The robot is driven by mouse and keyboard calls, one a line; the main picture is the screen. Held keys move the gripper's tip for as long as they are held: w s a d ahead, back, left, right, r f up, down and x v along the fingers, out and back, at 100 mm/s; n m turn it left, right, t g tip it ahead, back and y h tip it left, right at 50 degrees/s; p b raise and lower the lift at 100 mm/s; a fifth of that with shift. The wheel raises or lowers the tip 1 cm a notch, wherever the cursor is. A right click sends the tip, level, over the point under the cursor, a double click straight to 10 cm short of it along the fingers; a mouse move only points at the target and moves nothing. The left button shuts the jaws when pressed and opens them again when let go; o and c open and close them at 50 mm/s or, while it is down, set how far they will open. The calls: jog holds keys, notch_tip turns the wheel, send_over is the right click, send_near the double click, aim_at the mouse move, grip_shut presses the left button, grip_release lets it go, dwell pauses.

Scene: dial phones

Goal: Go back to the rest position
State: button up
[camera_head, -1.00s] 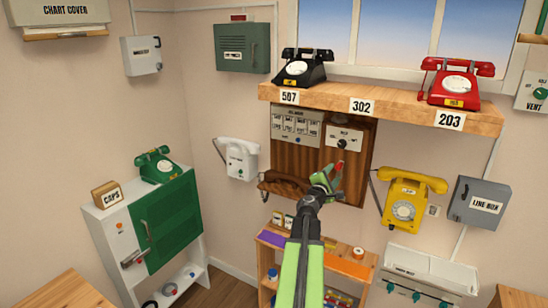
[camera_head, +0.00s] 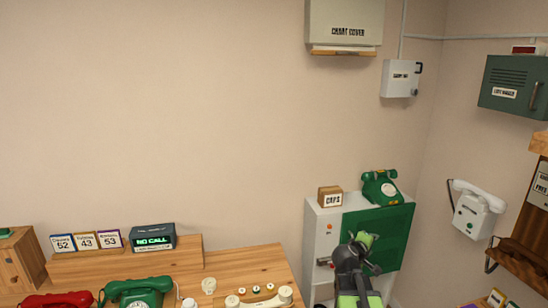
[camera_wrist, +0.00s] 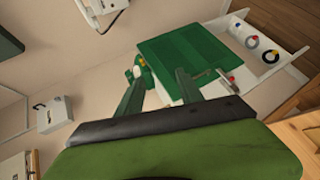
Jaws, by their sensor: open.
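My gripper (camera_head: 361,240) is at the lower right of the head view, in front of the white cabinet (camera_head: 324,240) with the green door (camera_head: 395,232). In the wrist view my gripper (camera_wrist: 160,85) has its two dark green fingers spread apart, with nothing held between them. A green dial phone (camera_head: 380,188) stands on top of the cabinet, beyond my gripper. The cabinet's green door also shows in the wrist view (camera_wrist: 185,60), past the fingers.
A wooden desk (camera_head: 235,265) at the lower left bears a green phone (camera_head: 135,291), a red phone (camera_head: 58,299), a cream handset (camera_head: 262,300) and a "NO CALL" box (camera_head: 153,238). A white wall phone (camera_head: 477,210) hangs at the right. The wall above the desk is bare.

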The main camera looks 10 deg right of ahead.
jog(key=s+a+f+m+g+y, duration=0.2)
jog(key=a+f+y, duration=0.35)
jog(key=a, duration=0.85)
jog(key=s+a+f+m+g+y, duration=0.2)
jog(key=s+a+f+g, duration=0.1)
jog(key=s+a, duration=0.4)
jog(key=s+a+f+m+g+y, duration=0.2)
jog(key=s+a+f, duration=0.4)
jog(key=a, duration=0.3)
jog(key=shift+s+a+f+m+g+y, duration=0.2)
jog(key=shift+s+m+g+y, duration=0.15)
jog(key=shift+s+m+g, duration=0.35)
jog(key=shift+w+d, duration=0.1)
jog(key=shift+w, duration=0.1)
jog(key=shift+c, duration=0.8)
jog(key=shift+d, duration=0.1)
